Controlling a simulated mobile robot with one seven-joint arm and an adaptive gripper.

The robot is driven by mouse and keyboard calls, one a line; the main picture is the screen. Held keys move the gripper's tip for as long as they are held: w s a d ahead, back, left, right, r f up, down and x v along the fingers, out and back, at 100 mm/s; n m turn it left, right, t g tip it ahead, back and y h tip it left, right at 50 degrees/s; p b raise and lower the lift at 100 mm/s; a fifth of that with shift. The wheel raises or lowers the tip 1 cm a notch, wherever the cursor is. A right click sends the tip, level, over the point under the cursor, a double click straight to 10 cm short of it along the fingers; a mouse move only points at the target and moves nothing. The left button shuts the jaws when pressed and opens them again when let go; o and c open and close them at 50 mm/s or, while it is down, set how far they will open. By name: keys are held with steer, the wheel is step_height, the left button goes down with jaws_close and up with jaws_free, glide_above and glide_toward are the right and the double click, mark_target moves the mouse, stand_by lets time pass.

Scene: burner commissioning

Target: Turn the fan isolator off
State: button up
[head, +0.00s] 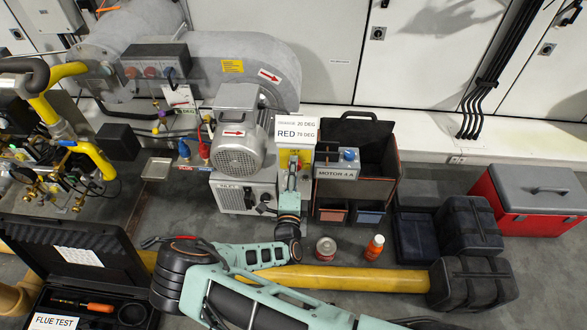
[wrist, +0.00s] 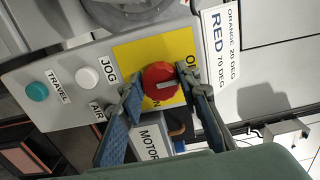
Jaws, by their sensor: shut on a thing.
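The fan isolator appears to be the red rotary knob (wrist: 160,76) on a yellow plate (wrist: 136,52), on a grey panel in the wrist view. A pale bar on the knob lies nearly level in that view. Letters beside the knob are partly hidden by the fingers. My gripper (wrist: 160,84) is shut on the knob, with one blue finger on each side. In the head view my gripper (head: 291,178) reaches up to the panel below the white RED 70 DEG sign (head: 297,131); the knob is hidden there.
The same panel holds a white JOG button (wrist: 88,78) and a teal TRAVEL button (wrist: 37,91). A MOTOR 4 A box (head: 337,172) stands close to the right. A red can (head: 326,248) and an orange bottle (head: 374,247) stand on the floor near my arm.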

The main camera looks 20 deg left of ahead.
steer(key=shift+f, duration=0.1)
steer(key=o, duration=1.1)
steer(key=shift+s, duration=0.15)
steer(key=v, duration=1.2)
